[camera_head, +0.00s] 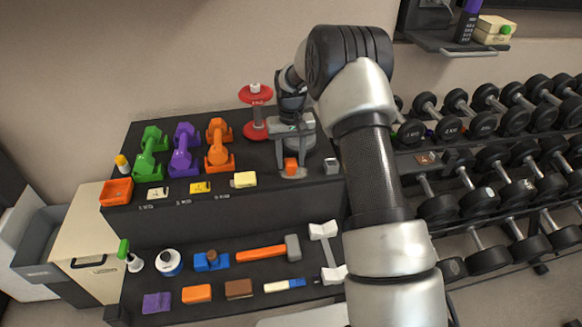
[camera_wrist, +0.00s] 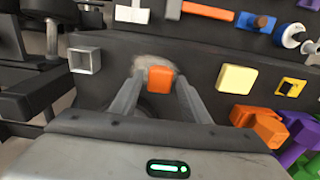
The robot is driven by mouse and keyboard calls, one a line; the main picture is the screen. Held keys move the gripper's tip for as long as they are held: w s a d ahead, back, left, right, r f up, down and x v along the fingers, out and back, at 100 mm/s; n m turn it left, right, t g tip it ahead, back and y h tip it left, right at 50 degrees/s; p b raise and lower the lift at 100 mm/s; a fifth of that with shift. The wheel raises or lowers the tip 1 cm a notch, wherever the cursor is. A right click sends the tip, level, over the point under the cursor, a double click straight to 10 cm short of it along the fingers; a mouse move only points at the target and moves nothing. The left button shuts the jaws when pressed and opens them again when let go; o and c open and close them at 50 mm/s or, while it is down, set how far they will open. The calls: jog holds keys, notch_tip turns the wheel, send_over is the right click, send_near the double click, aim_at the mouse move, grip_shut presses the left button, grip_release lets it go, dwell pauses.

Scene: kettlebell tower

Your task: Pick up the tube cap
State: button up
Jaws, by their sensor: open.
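My gripper (camera_head: 292,172) is open over the upper shelf, pointing down. In the wrist view its two fingers (camera_wrist: 160,76) stand on either side of a small orange block-like piece (camera_wrist: 160,84), with no clear grip on it. The orange piece also shows between the fingers in the head view (camera_head: 291,165). A small grey, square, hollow piece (camera_wrist: 85,60) lies apart, left of the fingers in the wrist view; it is right of the gripper in the head view (camera_head: 331,166). I cannot tell for sure which of these two is the tube cap. A pale round surface shows by the fingertips.
A yellow block (camera_head: 245,180) lies beside my gripper on the black shelf (camera_head: 270,200). Dumbbell racks stand at right. A hammer (camera_head: 270,252) lies below.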

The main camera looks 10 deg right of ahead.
aim_at(291, 162)
jog(key=c, duration=1)
jog(key=shift+r, duration=0.1)
jog(key=shift+r, duration=0.1)
jog(key=shift+r+p, duration=2.3)
jog(key=shift+r, duration=1.55)
